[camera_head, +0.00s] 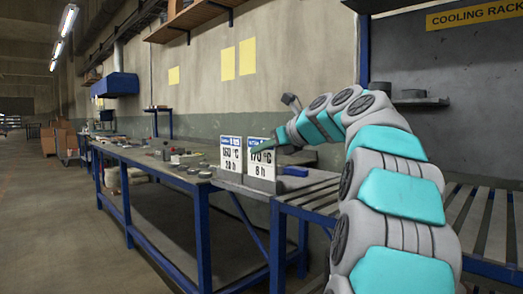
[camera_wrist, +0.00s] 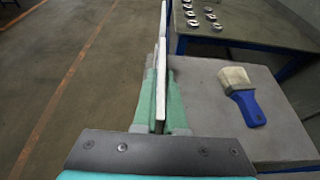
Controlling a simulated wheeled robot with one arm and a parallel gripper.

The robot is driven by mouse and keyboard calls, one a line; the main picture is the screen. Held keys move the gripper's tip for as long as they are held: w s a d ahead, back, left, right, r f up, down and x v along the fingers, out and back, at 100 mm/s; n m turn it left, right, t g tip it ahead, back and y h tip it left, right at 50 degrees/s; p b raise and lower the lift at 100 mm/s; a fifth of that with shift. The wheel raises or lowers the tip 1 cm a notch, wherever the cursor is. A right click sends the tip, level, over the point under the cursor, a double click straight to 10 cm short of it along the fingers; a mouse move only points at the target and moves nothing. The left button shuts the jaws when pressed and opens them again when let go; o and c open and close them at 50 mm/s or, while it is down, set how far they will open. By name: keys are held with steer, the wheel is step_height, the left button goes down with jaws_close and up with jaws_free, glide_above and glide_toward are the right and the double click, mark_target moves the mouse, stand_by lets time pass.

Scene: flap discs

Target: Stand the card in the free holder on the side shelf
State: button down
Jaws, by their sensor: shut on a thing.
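My gripper (camera_head: 264,147) is shut on a white card with a blue top band, marked 170 °C and 8 h (camera_head: 262,165). The fingers grip near the card's upper right edge. In the wrist view the gripper (camera_wrist: 161,112) has the card (camera_wrist: 161,95) edge-on and upright between its green fingers. A second card, marked 160 °C (camera_head: 231,154), stands upright just left of it. Both cards are above a grey base (camera_head: 246,185) on the side shelf (camera_wrist: 205,105). I cannot tell whether the held card's lower edge is seated; the holder's slot is hidden.
A brush with a blue handle (camera_wrist: 247,107) lies on the shelf to the right. A long blue-framed bench (camera_head: 160,170) with several small parts runs off to the left. A slatted rack (camera_head: 490,215) is at the right. The floor (camera_wrist: 60,80) is clear.

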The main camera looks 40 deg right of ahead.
steer(key=c, duration=1)
jaws_free()
steer(key=v, duration=1.2)
steer(key=shift+p, duration=0.35)
